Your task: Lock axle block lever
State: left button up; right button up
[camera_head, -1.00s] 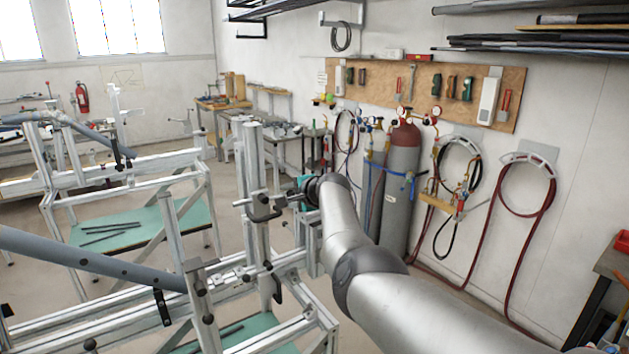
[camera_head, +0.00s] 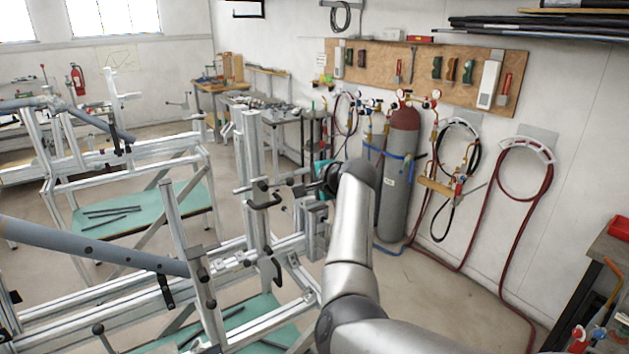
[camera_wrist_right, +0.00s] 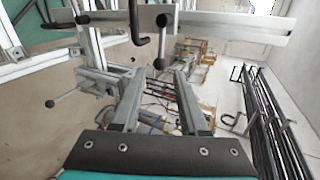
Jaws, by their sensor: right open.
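The metal jig frame's upright post (camera_head: 252,165) stands left of my right gripper (camera_head: 308,186) in the head view. Clamp fittings with black handles sit on the post, including a bent black handle (camera_head: 265,201) and a lower black lever (camera_head: 276,268). I cannot tell which belongs to the axle block. In the right wrist view, my right gripper (camera_wrist_right: 156,82) is open and empty. A black ball-ended lever (camera_wrist_right: 160,50) hangs from a metal beam (camera_wrist_right: 230,28) just beyond the fingertips, apart from them. Another ball-ended lever (camera_wrist_right: 65,97) is at left. My left gripper is not in view.
A blue-grey tube (camera_head: 90,245) crosses the jig at left. A second similar jig (camera_head: 130,165) stands behind. Gas cylinders (camera_head: 398,180) and wall hoses (camera_head: 525,170) are to the right. Open floor (camera_head: 450,300) lies right of my arm.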

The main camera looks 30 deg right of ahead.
jog(key=shift+v, duration=2.7)
jog(key=shift+f, duration=0.1)
